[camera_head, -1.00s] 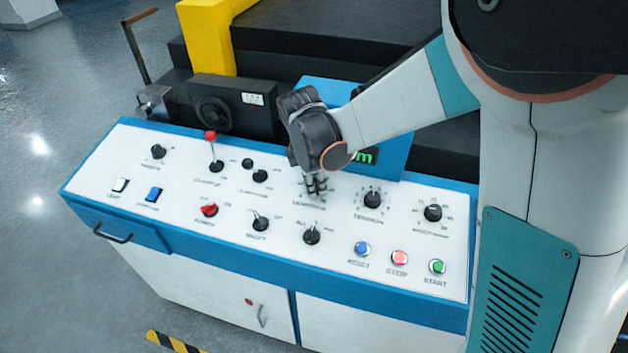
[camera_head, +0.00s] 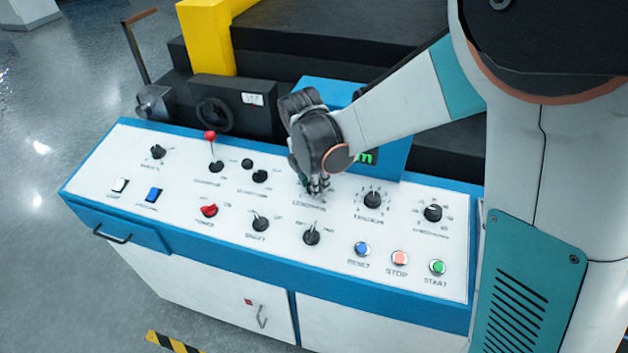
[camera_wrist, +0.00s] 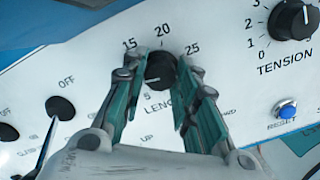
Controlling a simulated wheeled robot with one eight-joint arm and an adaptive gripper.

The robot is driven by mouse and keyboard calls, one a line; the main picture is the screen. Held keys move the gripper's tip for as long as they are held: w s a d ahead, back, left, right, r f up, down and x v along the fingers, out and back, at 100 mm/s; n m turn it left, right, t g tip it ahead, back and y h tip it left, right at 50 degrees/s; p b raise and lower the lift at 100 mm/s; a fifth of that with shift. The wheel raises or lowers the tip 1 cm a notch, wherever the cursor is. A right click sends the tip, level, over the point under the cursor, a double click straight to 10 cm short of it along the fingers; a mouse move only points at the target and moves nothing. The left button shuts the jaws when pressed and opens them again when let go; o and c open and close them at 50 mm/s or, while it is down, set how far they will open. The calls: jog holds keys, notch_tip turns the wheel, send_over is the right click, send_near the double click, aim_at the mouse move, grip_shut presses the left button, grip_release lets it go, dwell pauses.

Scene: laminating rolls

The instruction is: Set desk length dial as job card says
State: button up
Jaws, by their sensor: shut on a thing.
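The desk length dial (camera_wrist: 158,72) is a black knob with a white pointer line, on the white panel. Numbers 15, 20 and 25 show above it and a 5 below left; the other marks are hidden by my fingers. My gripper (camera_wrist: 162,62) is shut on the dial, one teal finger on each side. In the head view my gripper (camera_head: 316,186) reaches down to the panel and hides the dial. The white line lies on the knob's lower left part; its exact reading is unclear. I see no readable job card.
The tension dial (camera_head: 372,199) is just right of my gripper. Blue, red and green buttons, the green one being START (camera_head: 437,267), line the front right. A display (camera_head: 366,157) with green characters is mostly hidden behind my wrist. The red-knobbed lever (camera_head: 211,137) stands left.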

jog(key=o, duration=1.1)
jog(key=shift+c, duration=0.2)
jog(key=shift+r, duration=0.1)
jog(key=v, duration=0.7)
jog(key=shift+r, duration=0.2)
jog(key=shift+f, duration=0.1)
